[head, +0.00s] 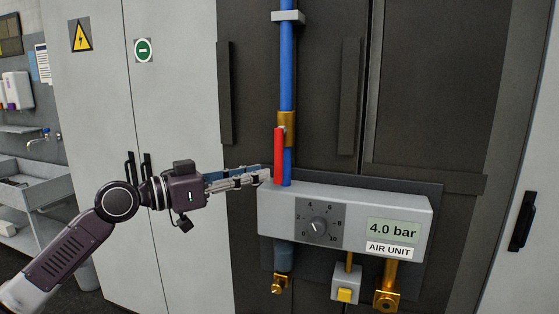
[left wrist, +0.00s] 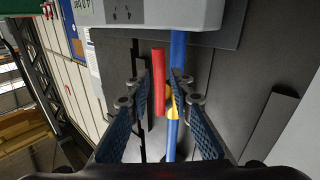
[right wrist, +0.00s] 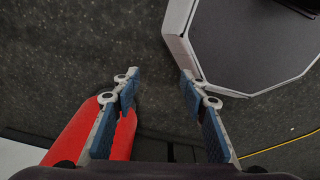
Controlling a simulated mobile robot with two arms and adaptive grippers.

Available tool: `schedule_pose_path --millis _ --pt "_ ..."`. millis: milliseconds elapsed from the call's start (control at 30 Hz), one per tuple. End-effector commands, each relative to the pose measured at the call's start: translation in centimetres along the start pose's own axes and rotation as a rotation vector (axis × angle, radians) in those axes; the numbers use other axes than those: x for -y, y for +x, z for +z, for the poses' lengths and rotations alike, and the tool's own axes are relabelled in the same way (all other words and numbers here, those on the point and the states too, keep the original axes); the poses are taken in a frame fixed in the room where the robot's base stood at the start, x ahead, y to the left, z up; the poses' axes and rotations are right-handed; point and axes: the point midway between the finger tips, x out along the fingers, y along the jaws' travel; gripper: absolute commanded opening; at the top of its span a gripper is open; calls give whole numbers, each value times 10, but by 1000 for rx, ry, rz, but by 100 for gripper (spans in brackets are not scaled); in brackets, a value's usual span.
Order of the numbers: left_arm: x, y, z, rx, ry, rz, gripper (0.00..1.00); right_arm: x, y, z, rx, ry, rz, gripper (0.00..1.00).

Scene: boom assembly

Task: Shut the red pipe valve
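The red valve lever (head: 279,155) hangs down alongside the vertical blue pipe (head: 286,60), below a brass valve body (head: 287,125). My left gripper (head: 266,175) reaches in from the left to the lever's lower end, just above the air unit. In the left wrist view, the left gripper (left wrist: 159,88) is open, with the red lever (left wrist: 158,75) showing between its fingers. The right finger there overlaps the blue pipe (left wrist: 177,50). I cannot tell whether either finger touches the lever. My right gripper (right wrist: 160,80) is open and empty over dark floor, outside the head view.
The grey air unit (head: 415,205) has a dial (head: 318,225) and a 4.0 bar display (head: 392,230), directly below the lever. Brass fittings (head: 387,298) and a yellow button (head: 345,295) sit under it. Tall grey cabinets (head: 90,120) stand left.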

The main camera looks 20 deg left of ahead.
Motion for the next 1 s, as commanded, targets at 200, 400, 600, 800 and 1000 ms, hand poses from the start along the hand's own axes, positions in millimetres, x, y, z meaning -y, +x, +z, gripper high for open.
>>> schedule_pose_path --millis 200,400,600,800,1000 --pt "0 37 -7 -3 -3 1 21 5 -30 31 48 0 -7 40" --pt "0 58 -4 -3 -2 -1 21 5 -40 28 46 0 -6 40" --pt "1 63 -1 -2 0 -3 21 1 -39 4 11 0 -2 40" --pt "1 63 0 -1 0 -3 15 1 -39 4 10 0 -2 40" --pt "1 63 0 -2 0 -3 0 2 -40 13 23 0 -4 40"
